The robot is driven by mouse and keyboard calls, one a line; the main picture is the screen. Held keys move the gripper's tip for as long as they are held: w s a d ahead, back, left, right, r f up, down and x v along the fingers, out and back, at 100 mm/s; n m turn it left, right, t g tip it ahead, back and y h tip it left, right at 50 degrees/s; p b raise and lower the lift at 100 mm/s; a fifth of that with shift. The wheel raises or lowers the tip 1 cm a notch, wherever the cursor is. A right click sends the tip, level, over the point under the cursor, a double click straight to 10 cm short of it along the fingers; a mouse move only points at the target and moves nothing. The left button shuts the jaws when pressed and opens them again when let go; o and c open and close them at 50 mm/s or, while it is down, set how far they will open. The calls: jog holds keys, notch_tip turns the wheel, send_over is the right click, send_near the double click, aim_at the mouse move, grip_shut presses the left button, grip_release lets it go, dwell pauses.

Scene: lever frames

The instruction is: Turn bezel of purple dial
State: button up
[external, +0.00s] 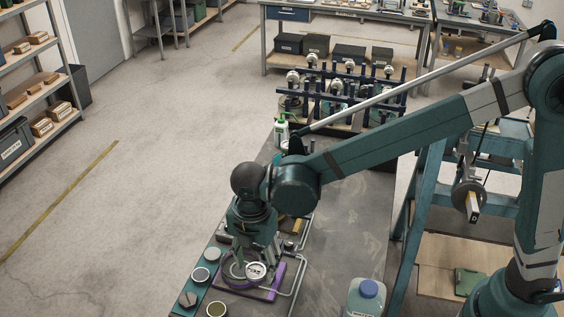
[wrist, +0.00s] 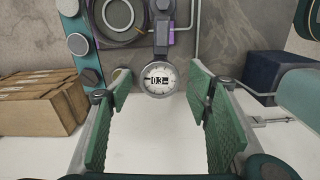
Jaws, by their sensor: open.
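The dial has a round white face with dark markings. In the external view, the dial (external: 256,271) is at the near left end of the bench, beside a purple plate (external: 277,283). In the wrist view, the dial (wrist: 158,79) is ahead between my fingers, below a dark stem; a little purple shows behind it. My gripper (external: 256,256) points down over the dial in the external view. In the wrist view, my gripper (wrist: 160,95) has its green pads wide apart, with nothing held. I cannot tell whether a pad touches the bezel.
A grey hose or pipe (external: 298,268) bends beside the dial. Round knobs (external: 200,275) sit on a teal strip to the left. A blue-capped container (external: 367,298) stands to the right. Cardboard boxes (wrist: 38,103) and a dark blue box (wrist: 275,77) flank the wrist view.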

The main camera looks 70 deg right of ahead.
aim_at(262, 269)
jog(key=shift+r, duration=0.1)
notch_tip(262, 269, up, 12)
dwell(0.8)
jog(key=s+d+m+t, duration=0.1)
jog(key=s+d+m, duration=0.2)
jog(key=s, duration=0.3)
jog(key=s+d+r+m+t+b, duration=0.1)
jog(key=s+d+m, duration=0.15)
jog(key=s, duration=0.25)
jog(key=s+d+m+t, duration=0.1)
jog(key=s+d+m, duration=0.15)
jog(key=s, duration=0.35)
jog(key=s+d+f+m+t, duration=0.2)
jog(key=s+f+m, duration=0.2)
jog(key=s, duration=0.4)
jog(key=s+d+f+m+t+b, duration=0.1)
jog(key=s+f+m, duration=0.3)
jog(key=s, duration=0.4)
jog(key=shift+d+m+t, duration=0.6)
jog(key=shift+d, duration=0.2)
dwell(0.7)
